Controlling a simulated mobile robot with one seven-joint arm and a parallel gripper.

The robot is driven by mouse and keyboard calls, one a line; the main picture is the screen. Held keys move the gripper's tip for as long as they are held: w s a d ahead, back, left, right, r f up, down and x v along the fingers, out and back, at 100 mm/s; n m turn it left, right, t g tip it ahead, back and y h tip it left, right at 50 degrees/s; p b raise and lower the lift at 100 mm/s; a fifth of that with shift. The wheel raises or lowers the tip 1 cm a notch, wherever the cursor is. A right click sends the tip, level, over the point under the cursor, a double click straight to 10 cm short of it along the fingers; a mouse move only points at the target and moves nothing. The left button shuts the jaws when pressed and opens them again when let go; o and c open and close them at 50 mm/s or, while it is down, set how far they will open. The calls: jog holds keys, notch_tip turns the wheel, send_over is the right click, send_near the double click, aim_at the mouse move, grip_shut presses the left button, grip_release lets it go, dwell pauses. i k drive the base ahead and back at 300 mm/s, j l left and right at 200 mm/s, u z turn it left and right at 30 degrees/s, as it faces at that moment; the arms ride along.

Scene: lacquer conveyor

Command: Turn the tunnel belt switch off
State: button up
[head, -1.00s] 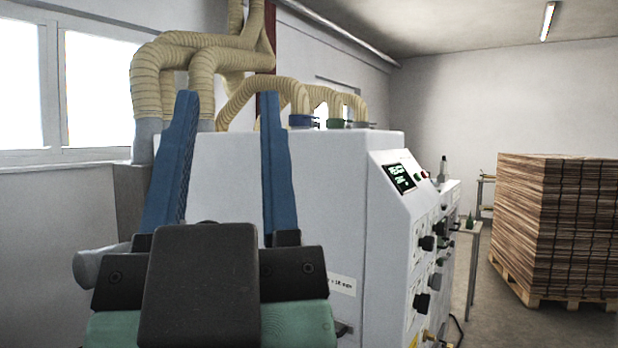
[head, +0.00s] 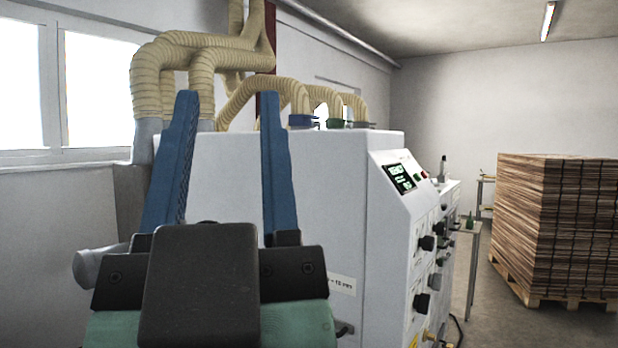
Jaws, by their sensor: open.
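My gripper (head: 228,100) is open and empty in the near left of the head view, its two blue fingers pointing up and apart. Behind it stands a large white machine (head: 330,190). Its sloped control panel on the right side carries a lit display (head: 398,178), a red button (head: 424,175) and black knobs, one upper (head: 428,243) and one lower (head: 421,302). The panel is seen at a steep angle, and I cannot tell which control is the tunnel belt switch. My gripper is left of the panel and apart from it.
Beige ducts (head: 190,60) rise from the machine at the left. A pallet (head: 545,300) with a tall stack of wooden boards (head: 555,225) stands at the right. A small table (head: 470,228) stands beyond the panel. Floor is free between machine and pallet.

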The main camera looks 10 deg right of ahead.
aim_at(435, 281)
jog(key=i+l, duration=0.2)
jog(key=l, duration=0.25)
jog(key=i+l, duration=0.2)
jog(key=l, duration=0.25)
jog(key=i+l+z, duration=0.1)
jog(key=l, duration=0.35)
jog(key=i+l, duration=0.55)
jog(key=l, duration=0.3)
jog(key=i+l+z, duration=0.1)
jog(key=l, duration=0.3)
jog(key=i+l, duration=0.35)
jog(key=k+l+z, duration=0.05)
jog(key=l, duration=0.05)
